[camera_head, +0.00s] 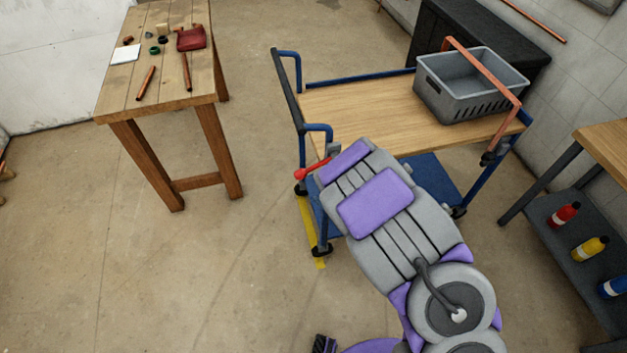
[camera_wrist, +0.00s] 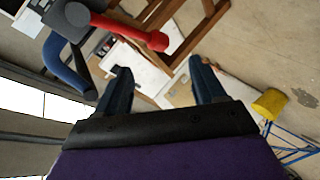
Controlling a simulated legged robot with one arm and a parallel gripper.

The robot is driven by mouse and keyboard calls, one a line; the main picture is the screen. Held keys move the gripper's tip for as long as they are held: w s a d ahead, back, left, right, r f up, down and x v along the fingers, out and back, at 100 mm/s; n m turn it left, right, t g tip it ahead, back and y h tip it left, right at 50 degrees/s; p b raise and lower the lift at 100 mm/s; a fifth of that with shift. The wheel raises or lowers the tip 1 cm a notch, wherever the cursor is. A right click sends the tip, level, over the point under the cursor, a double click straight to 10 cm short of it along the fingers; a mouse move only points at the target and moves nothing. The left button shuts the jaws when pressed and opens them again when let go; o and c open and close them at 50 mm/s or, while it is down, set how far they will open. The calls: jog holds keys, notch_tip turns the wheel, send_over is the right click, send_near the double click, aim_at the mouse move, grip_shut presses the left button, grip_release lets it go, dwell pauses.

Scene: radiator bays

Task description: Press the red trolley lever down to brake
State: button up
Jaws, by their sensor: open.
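The red lever (camera_head: 312,170) sticks out to the left from the near left corner of the blue-framed trolley (camera_head: 345,100), beside the end of my arm. In the wrist view the red lever (camera_wrist: 122,30) runs from a dark grey pivot (camera_wrist: 68,18) to a rounded red end, beyond and above the left fingertip. My gripper (camera_wrist: 160,73) is open, with nothing between its two dark fingers. The lever looks apart from the fingers, though depth is hard to judge. In the head view my arm hides the gripper and part of the trolley's near side.
A wooden table (camera_head: 160,75) with small items stands at left. A shelf with several bottles (camera_head: 590,248) is at right. A yellow floor strip (camera_head: 308,228) lies below the lever. The floor at left is clear.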

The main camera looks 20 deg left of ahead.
jog(key=shift+v, duration=1.35)
jog(key=w+d+r+m+t+h, duration=0.1)
jog(key=w+d+r+m+h, duration=0.25)
jog(key=d, duration=0.45)
jog(key=w+d+r+m+t+h, duration=0.2)
jog(key=w+d+r+m+h, duration=0.15)
jog(key=d, duration=0.35)
jog(key=s+d+r+m+g+h, duration=0.1)
jog(key=s+d+r+m+h, duration=0.25)
jog(key=d, duration=0.25)
jog(key=s+d+r+m+g+h, duration=0.1)
jog(key=s+d+r+m+h, duration=0.1)
jog(key=s+d+r+m, duration=0.3)
jog(key=s+d+r+m+g, duration=0.1)
jog(key=s+d+m+g, duration=0.15)
jog(key=s, duration=0.35)
jog(key=s+d+r+m+g, duration=0.1)
jog(key=s+d+r+g, duration=0.15)
jog(key=s, duration=0.35)
jog(key=s+a+r+m+g+y, duration=0.1)
jog(key=s+a+r+g, duration=0.1)
jog(key=s, duration=0.8)
jog(key=s+a+r+m+g+y, duration=0.1)
jog(key=s+a+r+m+g, duration=0.1)
jog(key=s, duration=0.8)
jog(key=shift+a+g, duration=0.7)
jog(key=shift+a, duration=0.2)
